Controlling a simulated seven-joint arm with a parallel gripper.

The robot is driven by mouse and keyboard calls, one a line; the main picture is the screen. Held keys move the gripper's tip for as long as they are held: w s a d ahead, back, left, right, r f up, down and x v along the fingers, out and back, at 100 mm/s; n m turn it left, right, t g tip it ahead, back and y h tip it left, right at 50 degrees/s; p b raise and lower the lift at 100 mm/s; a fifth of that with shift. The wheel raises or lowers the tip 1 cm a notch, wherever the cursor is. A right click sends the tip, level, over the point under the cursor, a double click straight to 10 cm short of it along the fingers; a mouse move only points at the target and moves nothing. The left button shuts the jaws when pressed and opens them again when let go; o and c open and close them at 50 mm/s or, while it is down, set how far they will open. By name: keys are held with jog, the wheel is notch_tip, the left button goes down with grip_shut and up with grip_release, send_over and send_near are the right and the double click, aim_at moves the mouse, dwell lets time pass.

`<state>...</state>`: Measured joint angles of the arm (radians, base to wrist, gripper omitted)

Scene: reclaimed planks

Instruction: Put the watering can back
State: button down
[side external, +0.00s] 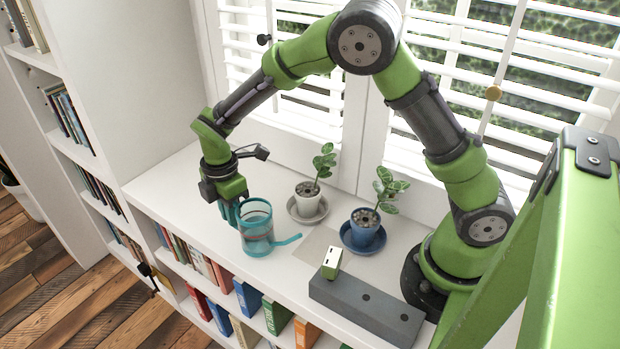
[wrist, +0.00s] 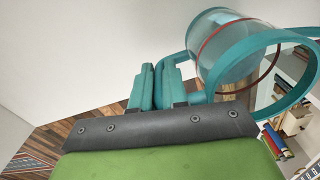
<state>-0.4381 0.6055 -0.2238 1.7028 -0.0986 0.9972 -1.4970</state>
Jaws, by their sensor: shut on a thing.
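The watering can (side external: 256,230) is a clear teal cylinder with a teal rim and a spout pointing right. It is upright at the left part of the white shelf top (side external: 185,195), near its front edge. My gripper (side external: 232,210) is at the can's left side, with its fingers shut on the can's handle. In the wrist view the teal fingers (wrist: 160,86) are close together beside the can (wrist: 225,45). The fingers hide much of the handle. I cannot tell whether the can's base touches the shelf top.
A plant in a white pot (side external: 307,200) and one in a blue pot (side external: 364,230) stand on saucers behind and right. A pale grey square (side external: 316,244) lies right of the can.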

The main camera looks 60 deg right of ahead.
jog(key=shift+f, duration=0.6)
jog(key=shift+f, duration=0.15)
jog(key=c, duration=1.1)
grip_release()
jog(key=shift+c, duration=0.2)
